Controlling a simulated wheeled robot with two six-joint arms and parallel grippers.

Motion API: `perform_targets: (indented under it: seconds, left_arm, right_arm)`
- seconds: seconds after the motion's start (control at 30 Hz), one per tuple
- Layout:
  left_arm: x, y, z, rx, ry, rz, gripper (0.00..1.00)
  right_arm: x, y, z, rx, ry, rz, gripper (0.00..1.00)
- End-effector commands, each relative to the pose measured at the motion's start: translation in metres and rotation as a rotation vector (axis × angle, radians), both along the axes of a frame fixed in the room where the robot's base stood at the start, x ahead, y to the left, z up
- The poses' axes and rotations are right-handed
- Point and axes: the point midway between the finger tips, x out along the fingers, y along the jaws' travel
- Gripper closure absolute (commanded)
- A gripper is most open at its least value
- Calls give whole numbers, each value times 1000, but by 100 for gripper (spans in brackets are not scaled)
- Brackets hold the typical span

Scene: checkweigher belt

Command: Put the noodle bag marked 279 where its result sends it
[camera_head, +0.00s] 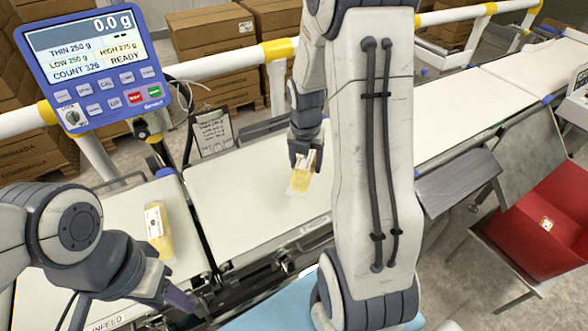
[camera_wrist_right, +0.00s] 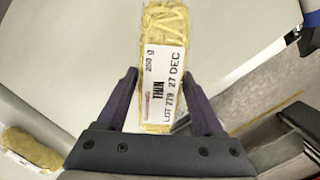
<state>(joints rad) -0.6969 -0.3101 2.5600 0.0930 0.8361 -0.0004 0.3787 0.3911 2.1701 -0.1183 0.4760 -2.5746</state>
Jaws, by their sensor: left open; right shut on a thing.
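My right gripper (camera_head: 305,152) is shut on a clear bag of yellow noodles (camera_head: 300,180) over the middle pale belt (camera_head: 245,205). I cannot tell whether the bag touches the belt. In the right wrist view the bag (camera_wrist_right: 163,30) sits between both fingers, its white label reading THIN, 250 g, LOT 279, 27 DEC. The blue indicator (camera_head: 92,65) shows 0.0 g with dashes below, THIN 250 g, LOW 250 g, HIGH 275 g, COUNT 326, READY. My left gripper (camera_head: 188,302) is open and empty near the front of the infeed belt (camera_head: 115,215).
A second noodle bag (camera_head: 158,230) lies on the infeed belt. A clipboard (camera_head: 212,133) stands behind the middle belt. Another pale belt (camera_head: 455,110) runs off to the right, partly behind my arm.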

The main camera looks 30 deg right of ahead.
Motion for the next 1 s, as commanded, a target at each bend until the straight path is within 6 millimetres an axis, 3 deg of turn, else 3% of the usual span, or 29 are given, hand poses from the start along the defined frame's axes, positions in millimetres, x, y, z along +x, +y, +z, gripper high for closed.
perform_targets:
  seconds: [0.2,0.4,1.0]
  left_arm:
    - [0,0,-4,0,0,0,50]
    - [0,0,-5,0,0,0,50]
    - [0,0,-5,0,0,0,50]
  right_arm:
    - [-40,-28,30,-3,-6,-7,100]
    - [-62,-42,45,-1,-3,-4,100]
    - [-67,-43,48,-1,-1,-36,100]
